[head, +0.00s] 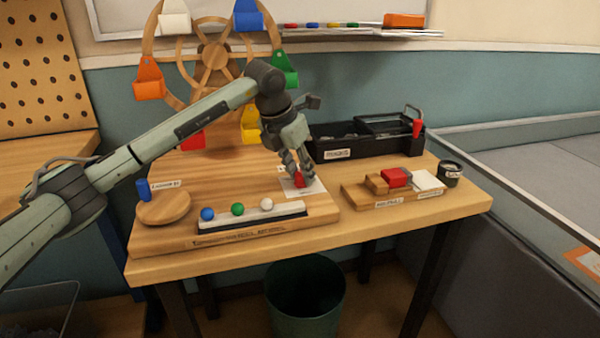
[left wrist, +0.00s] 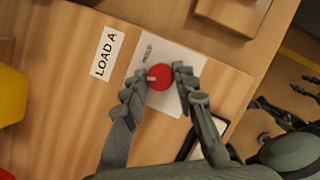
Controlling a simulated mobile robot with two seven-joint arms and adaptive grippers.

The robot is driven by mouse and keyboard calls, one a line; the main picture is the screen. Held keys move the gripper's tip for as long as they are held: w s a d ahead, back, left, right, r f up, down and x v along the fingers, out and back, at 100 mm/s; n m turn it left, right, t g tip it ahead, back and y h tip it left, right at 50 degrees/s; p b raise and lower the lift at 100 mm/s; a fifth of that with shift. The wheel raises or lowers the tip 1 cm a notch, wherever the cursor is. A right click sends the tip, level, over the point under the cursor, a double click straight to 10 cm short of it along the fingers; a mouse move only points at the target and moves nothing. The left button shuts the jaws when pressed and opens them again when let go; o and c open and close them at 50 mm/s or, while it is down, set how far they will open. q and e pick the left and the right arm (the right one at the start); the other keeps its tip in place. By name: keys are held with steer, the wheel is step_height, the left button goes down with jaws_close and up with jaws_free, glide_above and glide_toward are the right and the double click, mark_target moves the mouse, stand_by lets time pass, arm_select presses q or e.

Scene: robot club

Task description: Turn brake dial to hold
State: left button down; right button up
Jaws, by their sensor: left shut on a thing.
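The red brake dial (head: 299,180) sits on a white card (head: 314,188) on the wooden board. In the left wrist view the dial (left wrist: 160,77) is round, with a pale pointer mark toward the left of the picture. Small print, which seems to read HOLD, is on the card (left wrist: 180,50) above it. My left gripper (head: 298,168) reaches down from above, its fingers (left wrist: 161,76) shut on the dial from both sides. A LOAD A label (left wrist: 107,53) lies beside the card.
A rack with blue, green and white balls (head: 252,218) lies in front of the dial. A round wooden disc (head: 163,208) with a blue peg is at left. A colourful wheel (head: 213,55) stands behind. A black toolbox (head: 362,140) and a wooden block tray (head: 393,190) are at right.

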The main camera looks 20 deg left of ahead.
arm_select(q)
steer(key=m+h, duration=0.1)
steer(key=m, duration=0.1)
steer(key=shift+a+m, duration=0.1)
steer(key=shift+m, duration=0.3)
steer(key=m+g+h, duration=0.1)
steer(key=m, duration=0.1)
steer(key=shift+w+m, duration=0.1)
steer(key=shift+m, duration=0.2)
steer(key=m+g, duration=0.1)
steer(key=m, duration=0.2)
steer(key=shift+w+r+h, duration=0.1)
steer(key=shift+h, duration=0.2)
steer(key=shift+a+m+g+p, duration=0.1)
steer(key=shift+m+g+p, duration=0.25)
steer(key=shift+m, duration=0.55)
steer(key=shift+m+g, duration=0.25)
steer(key=shift+m, duration=0.45)
arm_select(e)
steer(key=shift+s+d+f, duration=0.1)
steer(key=shift+d+f, duration=0.05)
steer(key=shift+f, duration=0.4)
steer(key=shift+s+f, duration=0.15)
arm_select(q)
steer(key=c, duration=1.2)
jaws_free()
